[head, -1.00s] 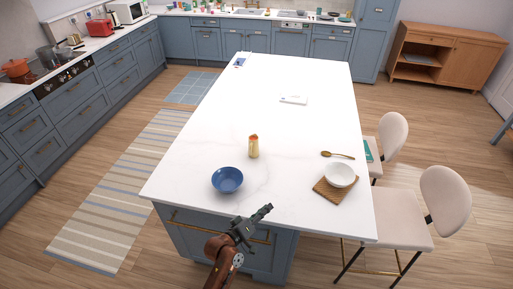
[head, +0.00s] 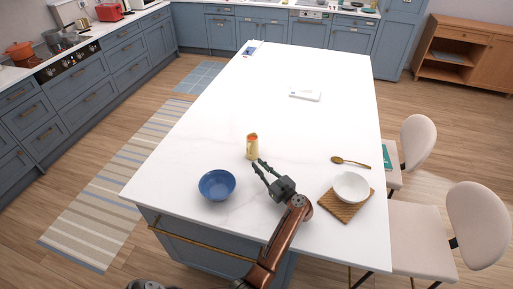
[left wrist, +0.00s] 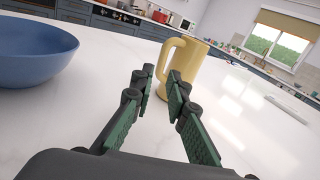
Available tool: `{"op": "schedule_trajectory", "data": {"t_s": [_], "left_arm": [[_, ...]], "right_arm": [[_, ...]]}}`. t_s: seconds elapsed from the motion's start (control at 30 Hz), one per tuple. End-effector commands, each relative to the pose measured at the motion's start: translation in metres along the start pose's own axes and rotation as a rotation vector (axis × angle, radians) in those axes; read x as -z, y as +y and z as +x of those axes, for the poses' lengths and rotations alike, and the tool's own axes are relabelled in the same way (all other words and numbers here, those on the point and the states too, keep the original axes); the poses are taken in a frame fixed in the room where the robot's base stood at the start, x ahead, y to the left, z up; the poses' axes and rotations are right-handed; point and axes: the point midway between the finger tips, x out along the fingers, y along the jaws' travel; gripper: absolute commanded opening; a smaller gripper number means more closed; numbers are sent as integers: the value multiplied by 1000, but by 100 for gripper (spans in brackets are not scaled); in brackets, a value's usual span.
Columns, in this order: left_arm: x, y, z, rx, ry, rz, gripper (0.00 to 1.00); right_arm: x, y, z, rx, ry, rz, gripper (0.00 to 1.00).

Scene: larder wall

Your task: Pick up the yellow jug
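The yellow jug (head: 252,147) stands upright on the white island top, and it also shows in the left wrist view (left wrist: 188,62). Its handle (left wrist: 165,58) points toward the gap between my fingers. My left gripper (head: 259,167) is just in front of the jug, fingers pointing at it. In the left wrist view the gripper (left wrist: 158,88) is open, with nothing between its fingers. The right fingertip overlaps the jug's lower body in that view; I cannot tell whether they touch. My right gripper is not in view.
A blue bowl (head: 217,184) sits left of the gripper. A white bowl (head: 351,186) on a woven mat (head: 341,208) and a gold spoon (head: 350,161) are to the right. A white flat object (head: 306,94) lies farther back. The island behind the jug is mostly clear.

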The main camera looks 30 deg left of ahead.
Motion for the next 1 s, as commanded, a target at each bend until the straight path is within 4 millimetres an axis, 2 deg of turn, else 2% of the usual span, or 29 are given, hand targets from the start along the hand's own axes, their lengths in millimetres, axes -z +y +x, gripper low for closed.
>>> {"op": "schedule_trajectory", "data": {"t_s": [0.07, 0.33, 0.63, 0.93, 1.0], "left_arm": [[3, -2, 1, -12, 16, -13, 14], [2, -7, 24, -5, 18, -15, 14], [1, -7, 66, -6, 17, -13, 14], [2, -6, 72, -7, 18, -14, 14], [2, -5, 72, -8, 18, -14, 10]], "right_arm": [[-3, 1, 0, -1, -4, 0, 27], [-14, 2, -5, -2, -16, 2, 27], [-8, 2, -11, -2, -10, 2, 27], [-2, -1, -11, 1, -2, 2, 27], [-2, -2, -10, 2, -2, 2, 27]]}}
